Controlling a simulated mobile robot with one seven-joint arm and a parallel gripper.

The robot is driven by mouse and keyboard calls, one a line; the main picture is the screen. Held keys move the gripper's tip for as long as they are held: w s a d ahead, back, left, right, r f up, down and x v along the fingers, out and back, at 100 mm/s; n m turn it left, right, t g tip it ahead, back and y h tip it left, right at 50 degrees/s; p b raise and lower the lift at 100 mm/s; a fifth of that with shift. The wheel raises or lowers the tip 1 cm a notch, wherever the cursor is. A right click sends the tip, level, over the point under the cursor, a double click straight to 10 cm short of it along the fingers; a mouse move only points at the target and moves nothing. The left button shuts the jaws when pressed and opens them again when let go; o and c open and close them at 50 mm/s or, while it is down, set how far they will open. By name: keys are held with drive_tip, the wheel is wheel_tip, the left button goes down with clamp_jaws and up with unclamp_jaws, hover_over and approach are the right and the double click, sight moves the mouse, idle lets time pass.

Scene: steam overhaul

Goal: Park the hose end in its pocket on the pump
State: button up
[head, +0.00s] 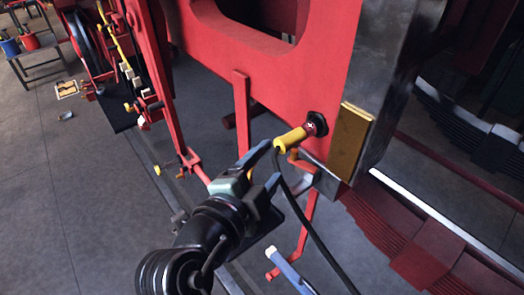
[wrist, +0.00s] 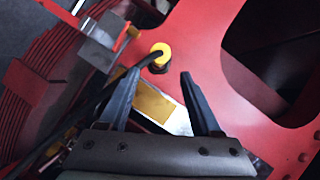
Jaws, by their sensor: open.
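The hose end (head: 291,138) is a yellow sleeve with a black hose (head: 301,213) hanging from it. It sits at a dark round fitting (head: 316,124) on the red frame and points out from it. In the wrist view the yellow hose end (wrist: 160,50) is seen nearly end-on, beyond my fingertips, with the hose running down to the left. My gripper (head: 272,160) is open and empty, just short of the hose end; its two dark fingers also show in the wrist view (wrist: 159,74). I cannot make out the pump or its pocket for certain.
A pale blue bar (head: 287,268) stands at the lower middle, partly cut off. A brass plate (head: 350,143) is right of the hose end. A red bracket (head: 242,112) hangs left of it. Grey floor (head: 80,190) is open at left; a stand with buckets (head: 29,42) is far back.

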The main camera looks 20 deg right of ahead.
sight(281, 147)
drive_tip(key=b+x, duration=0.1)
drive_tip(key=x, duration=0.6)
drive_tip(key=shift+f, duration=0.2)
drive_tip(key=shift+w+d+b, duration=0.4)
drive_tip(key=shift+w+b, duration=0.05)
drive_tip(key=shift+b, duration=0.1)
clamp_jaws()
drive_tip(key=shift+s+a, duration=0.1)
drive_tip(key=shift+a, duration=0.4)
drive_tip(key=shift+s+a+b, duration=0.2)
drive_tip(key=shift+s+a, duration=0.1)
drive_tip(key=shift+a, duration=0.4)
drive_tip(key=shift+s+a+b, duration=0.25)
drive_tip(key=shift+a, duration=0.4)
drive_tip(key=shift+s+a+b, duration=0.2)
drive_tip(key=shift+s+a, duration=0.1)
drive_tip(key=shift+a, duration=0.4)
